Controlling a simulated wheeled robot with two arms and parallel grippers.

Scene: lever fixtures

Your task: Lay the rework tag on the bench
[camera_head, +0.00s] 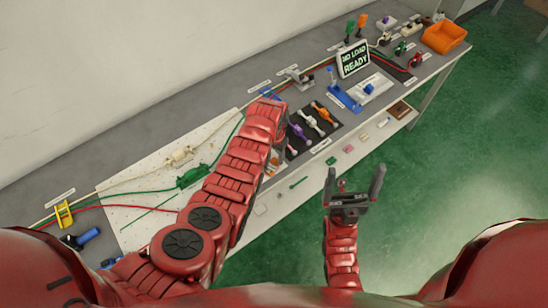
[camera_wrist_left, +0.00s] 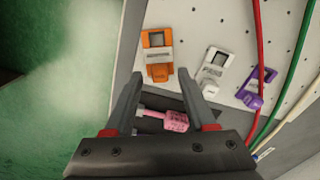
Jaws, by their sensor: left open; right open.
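No object can be made out for certain as the rework tag. A pink banded piece (camera_wrist_left: 175,120) shows between my left fingers in the left wrist view, low by the bench's front edge. My left gripper (camera_wrist_left: 163,80) is open with both fingers apart; I cannot tell whether they touch the pink piece. In the head view my left arm hides most of that gripper. My right gripper (camera_head: 354,174) is open and empty, over the green floor in front of the bench (camera_head: 240,90).
In the left wrist view, orange (camera_wrist_left: 157,55), white (camera_wrist_left: 214,70) and purple (camera_wrist_left: 255,88) fixtures stand beyond my fingers. Red, green and white cables run at right. The bench holds a sign (camera_head: 353,59) reading "NO LOAD READY", an orange bin (camera_head: 444,36) and small loose pieces along its front.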

